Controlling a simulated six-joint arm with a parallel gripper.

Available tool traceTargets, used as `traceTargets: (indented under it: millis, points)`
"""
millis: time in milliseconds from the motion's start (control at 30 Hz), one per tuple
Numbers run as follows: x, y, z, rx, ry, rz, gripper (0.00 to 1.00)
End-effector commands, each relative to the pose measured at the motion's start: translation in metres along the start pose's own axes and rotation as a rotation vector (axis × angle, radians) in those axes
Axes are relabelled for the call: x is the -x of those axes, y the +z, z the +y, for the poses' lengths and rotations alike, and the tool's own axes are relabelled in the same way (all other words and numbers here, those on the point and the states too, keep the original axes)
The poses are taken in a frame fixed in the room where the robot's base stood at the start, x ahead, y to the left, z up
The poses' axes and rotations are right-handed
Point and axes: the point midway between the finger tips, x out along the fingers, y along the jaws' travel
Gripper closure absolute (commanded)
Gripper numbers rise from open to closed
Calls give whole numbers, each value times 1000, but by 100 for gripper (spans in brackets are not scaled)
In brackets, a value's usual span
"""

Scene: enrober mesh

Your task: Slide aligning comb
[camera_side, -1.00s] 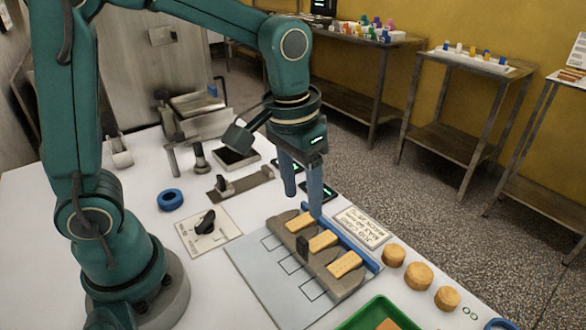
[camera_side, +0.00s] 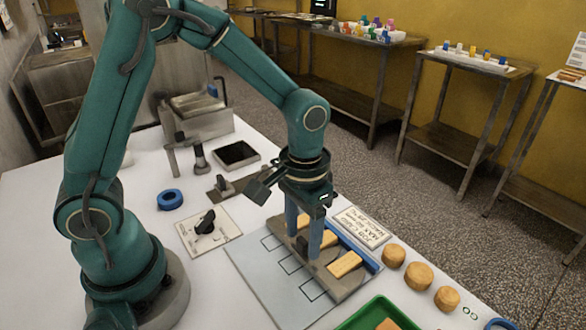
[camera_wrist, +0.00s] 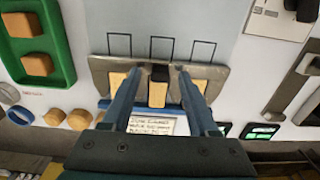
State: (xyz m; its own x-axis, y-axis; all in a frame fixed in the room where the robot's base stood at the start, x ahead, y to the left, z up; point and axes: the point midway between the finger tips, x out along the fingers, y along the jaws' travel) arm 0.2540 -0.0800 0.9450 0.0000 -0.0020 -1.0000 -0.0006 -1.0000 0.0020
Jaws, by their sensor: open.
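The aligning comb is a grey notched bar (camera_side: 352,288) lying across a light grey board (camera_side: 262,278). It has a black upright knob (camera_wrist: 159,73) at its middle, hidden behind my fingers in the side view. Three yellow wafers sit in its notches, the right one (camera_side: 345,264) clearest; the middle wafer (camera_wrist: 157,95) lines up with the knob. My gripper (camera_side: 303,246) is open and points down low over the comb. In the wrist view my gripper (camera_wrist: 159,71) has one fingertip on each side of the knob, with gaps showing. Fingertip height above the comb is unclear.
A blue strip (camera_side: 366,257) runs along the wafers' far ends, with a printed sign (camera_side: 362,226) beyond it. Several round biscuits (camera_side: 419,276) and a green tray (camera_side: 350,323) lie to the right. A switch plate (camera_side: 225,228) and blue ring (camera_side: 170,199) lie left.

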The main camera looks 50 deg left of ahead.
Motion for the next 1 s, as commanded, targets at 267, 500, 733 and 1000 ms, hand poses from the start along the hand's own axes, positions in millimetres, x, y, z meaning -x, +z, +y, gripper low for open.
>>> traceTargets:
  millis: [267,500,733,1000]
  points:
    - [0,0,0,0,0,0,100]
    - [1,0,0,1,1,1,100]
    - [1,0,0,1,2,1,100]
    - [1,0,1,1,2,2,100]
